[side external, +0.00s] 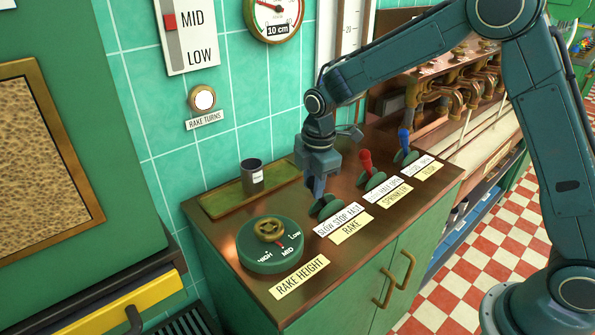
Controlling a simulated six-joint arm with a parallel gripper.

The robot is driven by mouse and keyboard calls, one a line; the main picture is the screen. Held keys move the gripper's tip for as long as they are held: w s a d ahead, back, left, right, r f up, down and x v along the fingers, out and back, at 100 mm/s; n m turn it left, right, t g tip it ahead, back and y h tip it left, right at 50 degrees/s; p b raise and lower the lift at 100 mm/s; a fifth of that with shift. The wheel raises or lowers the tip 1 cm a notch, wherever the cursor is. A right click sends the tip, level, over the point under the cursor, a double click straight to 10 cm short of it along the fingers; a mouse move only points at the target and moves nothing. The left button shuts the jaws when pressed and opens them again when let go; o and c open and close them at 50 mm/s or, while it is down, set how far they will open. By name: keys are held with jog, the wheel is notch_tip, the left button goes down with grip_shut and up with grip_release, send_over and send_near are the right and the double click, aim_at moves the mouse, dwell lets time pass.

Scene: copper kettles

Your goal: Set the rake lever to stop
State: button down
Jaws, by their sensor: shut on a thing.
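The rake lever's dark green base (327,208) sits on the counter behind a label plate reading SLOW STOP FAST (338,219) and a yellow RAKE plate (351,229). My gripper (318,190) points down over this base and is shut on the rake lever. The fingers and gripper body hide the lever's handle, so its exact tilt against the marks cannot be told.
Right of it stand a red sprinkler lever (366,161) and a blue lever (404,138). A round RAKE HEIGHT dial (271,245) is at the front left. Behind, a dark cup (252,175) stands on a green tray (215,205). A white RAKE TURNS lamp (204,98) is on the wall.

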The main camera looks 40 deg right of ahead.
jog(key=shift+d, duration=0.15)
jog(key=shift+d+r+y, duration=0.2)
jog(key=shift+d+y, duration=0.4)
jog(key=shift+y, duration=0.05)
jog(key=shift+d+r+y, duration=0.2)
jog(key=shift+d+y, duration=0.35)
jog(key=shift+y, duration=0.1)
jog(key=shift+d+r+y, duration=0.15)
jog(key=shift+d+y, duration=1.15)
jog(key=c, duration=1.1)
grip_release()
jog(key=shift+c, duration=0.2)
jog(key=shift+r, duration=0.1)
jog(key=v, duration=1.3)
jog(key=shift+d+r, duration=0.2)
jog(key=shift+r, duration=0.1)
jog(key=shift+s, duration=0.1)
